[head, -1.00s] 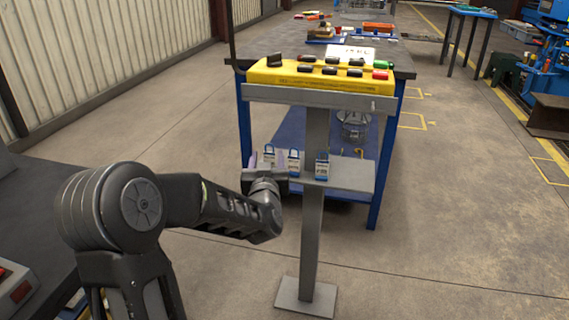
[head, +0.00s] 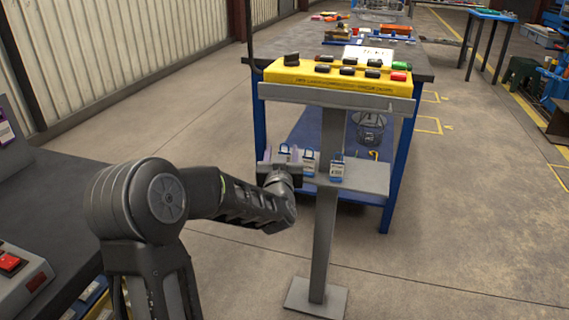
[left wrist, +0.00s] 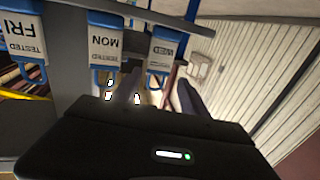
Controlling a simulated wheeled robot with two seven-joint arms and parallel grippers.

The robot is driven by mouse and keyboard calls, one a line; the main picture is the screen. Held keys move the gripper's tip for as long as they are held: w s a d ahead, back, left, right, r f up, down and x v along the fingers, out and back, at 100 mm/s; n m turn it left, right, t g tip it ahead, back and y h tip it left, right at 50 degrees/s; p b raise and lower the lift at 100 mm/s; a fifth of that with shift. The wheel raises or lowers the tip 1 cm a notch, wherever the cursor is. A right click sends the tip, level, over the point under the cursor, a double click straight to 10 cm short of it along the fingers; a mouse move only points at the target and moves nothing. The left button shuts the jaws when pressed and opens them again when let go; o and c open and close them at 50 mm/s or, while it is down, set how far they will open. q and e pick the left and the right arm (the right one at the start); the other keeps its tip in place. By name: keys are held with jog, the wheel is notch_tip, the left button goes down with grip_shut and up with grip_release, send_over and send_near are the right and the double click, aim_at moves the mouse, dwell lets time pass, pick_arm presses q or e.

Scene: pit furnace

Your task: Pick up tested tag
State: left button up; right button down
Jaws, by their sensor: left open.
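Several small white tags with blue loops hang in a row on the front of a grey shelf (head: 365,178) on a stand. In the left wrist view they appear upside down: one reads TESTED FRI (left wrist: 22,42), the middle one TESTED MON (left wrist: 108,44), and the print on the third tag (left wrist: 165,48) is too small to read surely. My left gripper (left wrist: 160,92) is open, with its two fingers pointing at the third tag, which shows between and beyond their tips. Contact cannot be told. In the head view the left gripper (head: 281,160) is at the leftmost tag and partly hides it. My right gripper is out of view.
A yellow control box (head: 338,82) with black, green and red buttons tops the same stand above the shelf. A blue-legged workbench (head: 420,72) stands close behind. A dark bench (head: 50,205) is at the left.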

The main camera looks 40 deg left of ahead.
pick_arm(q)
jog(key=b+x, duration=0.1)
jog(key=x, duration=0.3)
jog(key=shift+w+a+f, duration=0.15)
jog(key=shift+w, duration=0.25)
jog(key=shift+w+a, duration=0.1)
jog(key=shift+w, duration=0.1)
grip_shut()
dwell(0.4)
